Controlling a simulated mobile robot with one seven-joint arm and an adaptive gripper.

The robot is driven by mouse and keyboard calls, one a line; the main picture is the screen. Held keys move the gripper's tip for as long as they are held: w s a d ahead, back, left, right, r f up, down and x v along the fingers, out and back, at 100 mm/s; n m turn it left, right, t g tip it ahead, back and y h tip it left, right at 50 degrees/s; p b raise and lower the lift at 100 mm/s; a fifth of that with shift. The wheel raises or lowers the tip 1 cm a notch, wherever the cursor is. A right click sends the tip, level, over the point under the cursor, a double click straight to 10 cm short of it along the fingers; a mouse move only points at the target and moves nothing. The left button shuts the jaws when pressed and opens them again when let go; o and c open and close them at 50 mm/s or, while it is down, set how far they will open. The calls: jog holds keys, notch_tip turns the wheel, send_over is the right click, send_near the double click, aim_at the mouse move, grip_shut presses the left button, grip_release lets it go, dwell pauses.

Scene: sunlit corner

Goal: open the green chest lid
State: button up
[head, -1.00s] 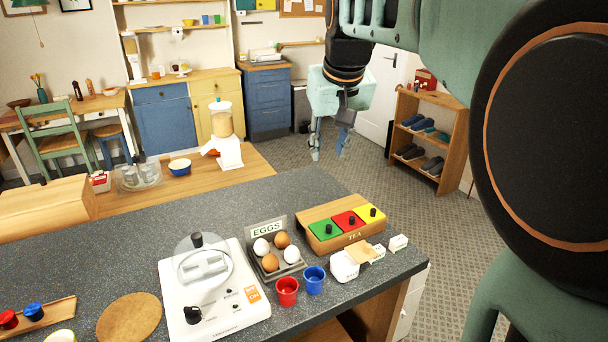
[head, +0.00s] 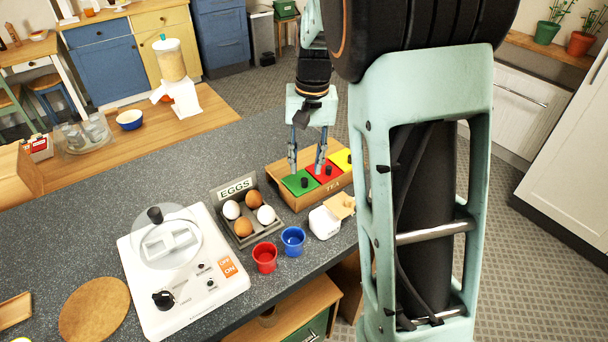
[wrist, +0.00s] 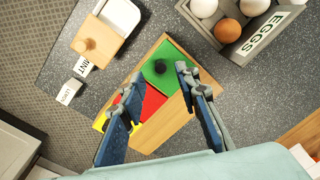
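The wooden tea chest (head: 333,187) stands on the dark counter with green, red and yellow lids, each with a black knob. The green lid (head: 290,184) lies closed at the chest's left end; it also shows in the wrist view (wrist: 176,82). Its knob (wrist: 160,66) lies just ahead of the gap between my fingertips in that view. My gripper (head: 306,168) is open and empty, pointing down over the green and red lids. In the head view one finger overlaps the red lid (head: 315,167). I cannot tell whether a fingertip touches the chest.
An egg tray (head: 250,236) with several eggs stands close left of the chest. A red cup (head: 265,258), a blue cup (head: 292,241) and a white jar (head: 324,223) stand in front. A white appliance (head: 180,300) sits further left. The counter behind the eggs is clear.

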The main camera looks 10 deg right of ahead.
aim_at(304, 180)
notch_tip(304, 180, down, 5)
jog(key=shift+w+a+r, duration=0.1)
jog(key=shift+a, duration=0.05)
grip_shut()
dwell(0.4)
